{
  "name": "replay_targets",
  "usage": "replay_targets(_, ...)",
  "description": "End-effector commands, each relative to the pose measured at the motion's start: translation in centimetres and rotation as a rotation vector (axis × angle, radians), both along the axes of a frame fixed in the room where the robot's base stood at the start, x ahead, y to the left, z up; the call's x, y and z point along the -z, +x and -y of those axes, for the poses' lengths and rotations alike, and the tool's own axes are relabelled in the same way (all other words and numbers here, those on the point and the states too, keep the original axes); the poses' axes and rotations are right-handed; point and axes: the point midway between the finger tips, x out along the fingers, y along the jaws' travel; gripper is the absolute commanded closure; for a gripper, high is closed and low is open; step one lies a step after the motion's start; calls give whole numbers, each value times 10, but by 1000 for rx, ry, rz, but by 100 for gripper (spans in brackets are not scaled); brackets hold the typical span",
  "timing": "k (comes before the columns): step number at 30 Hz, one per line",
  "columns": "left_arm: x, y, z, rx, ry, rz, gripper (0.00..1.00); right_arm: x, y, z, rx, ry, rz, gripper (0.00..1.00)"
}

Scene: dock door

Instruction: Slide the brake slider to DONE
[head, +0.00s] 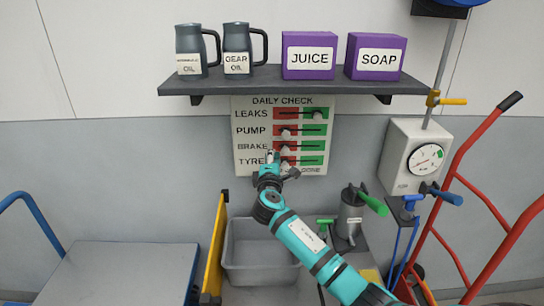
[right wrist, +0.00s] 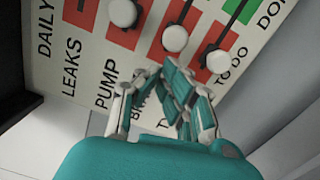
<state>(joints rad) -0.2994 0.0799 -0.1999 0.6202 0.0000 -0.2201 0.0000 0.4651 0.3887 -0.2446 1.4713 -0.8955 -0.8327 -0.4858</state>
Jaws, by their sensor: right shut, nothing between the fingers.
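The DAILY CHECK board (head: 240,150) hangs on the wall, with rows LEAKS, PUMP, BRAKE and TYRE. Each row has a red part at left and a green part at right, above DONE. The brake slider's pale round knob (head: 285,147) is on red; it also shows in the right wrist view (right wrist: 175,38). My right gripper (head: 271,155) is shut and empty, in front of the board near the BRAKE and TYRE labels, left of the brake knob. In the wrist view its fingertips (right wrist: 164,70) are just below the knob; contact cannot be told. My left gripper is out of view.
The leaks knob (head: 317,115) is on green; the pump knob (head: 285,131) and tyre knob (right wrist: 217,61) are on red. A shelf (head: 290,85) with jugs and purple boxes is above the board. A gauge box (head: 400,160) and red hand truck (head: 480,150) stand right, a grey bin (head: 260,272) below.

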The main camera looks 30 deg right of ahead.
Motion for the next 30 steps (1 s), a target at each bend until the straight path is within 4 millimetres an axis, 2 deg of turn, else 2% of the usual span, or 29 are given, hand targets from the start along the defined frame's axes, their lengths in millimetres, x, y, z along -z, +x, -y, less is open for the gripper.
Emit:
replay_targets(4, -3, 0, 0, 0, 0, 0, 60, 0, -8, 14, 5, -2, -2, 100)
replay_targets(12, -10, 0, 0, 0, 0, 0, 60, 0, -41, 67, 3, -3, -3, 100)
replay_targets(15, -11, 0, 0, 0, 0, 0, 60, 0, -48, 78, 2, 0, -1, 100)
replay_targets(30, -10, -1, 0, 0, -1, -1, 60, 0, -50, 82, 1, 0, 0, 100)
